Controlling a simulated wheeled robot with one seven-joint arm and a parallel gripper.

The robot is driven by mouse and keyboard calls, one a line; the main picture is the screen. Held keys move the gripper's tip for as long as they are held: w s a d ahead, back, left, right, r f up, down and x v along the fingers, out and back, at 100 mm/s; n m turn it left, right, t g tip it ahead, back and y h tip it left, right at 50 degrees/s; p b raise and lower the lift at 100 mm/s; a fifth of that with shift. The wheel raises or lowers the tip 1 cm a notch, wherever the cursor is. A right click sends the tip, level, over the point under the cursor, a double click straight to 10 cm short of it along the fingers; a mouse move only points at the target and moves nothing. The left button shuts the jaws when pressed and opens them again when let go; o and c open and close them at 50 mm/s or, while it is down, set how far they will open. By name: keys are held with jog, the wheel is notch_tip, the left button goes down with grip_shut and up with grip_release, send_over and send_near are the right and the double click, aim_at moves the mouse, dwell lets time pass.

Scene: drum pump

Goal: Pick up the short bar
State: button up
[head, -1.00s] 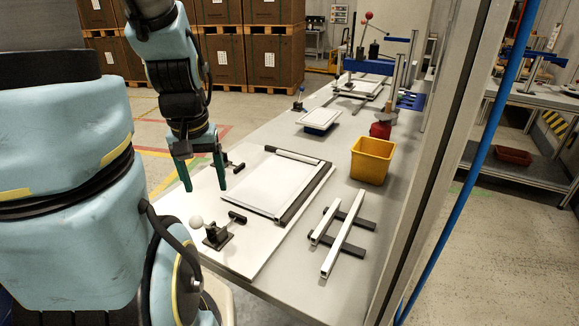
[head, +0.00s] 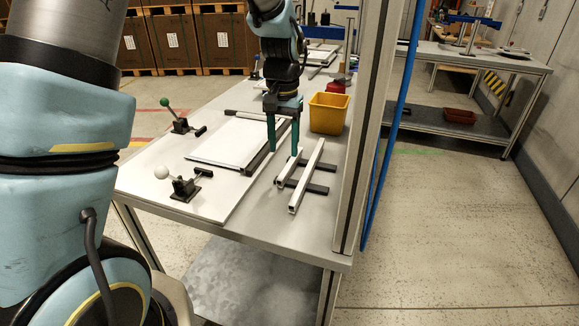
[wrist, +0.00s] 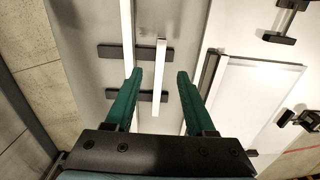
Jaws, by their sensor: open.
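The short white bar (head: 287,169) lies across two dark supports (head: 318,188) on the table, to the left of a longer white bar (head: 308,176). My gripper (head: 283,152) is open and empty, pointing down near the far end of the short bar. In the wrist view the short bar (wrist: 160,75) runs between the two teal fingers of my gripper (wrist: 158,74), which appears above it. The long bar (wrist: 127,40) is left of the short one there, partly hidden by the left finger.
A white framed panel (head: 222,143) lies left of the bars, with toggle clamps (head: 184,187) beside it. A yellow bin (head: 328,113) stands behind the bars. An upright metal post (head: 376,110) rises at the table's right edge.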

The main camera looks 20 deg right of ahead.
aim_at(283, 175)
jog(key=shift+s+a+f+p, duration=0.15)
jog(key=shift+f+p, duration=0.45)
jog(key=shift+f, duration=1.25)
jog(key=shift+s+a+f+p, duration=0.1)
jog(key=shift+f+p, duration=0.5)
jog(key=shift+f, duration=1.25)
grip_shut()
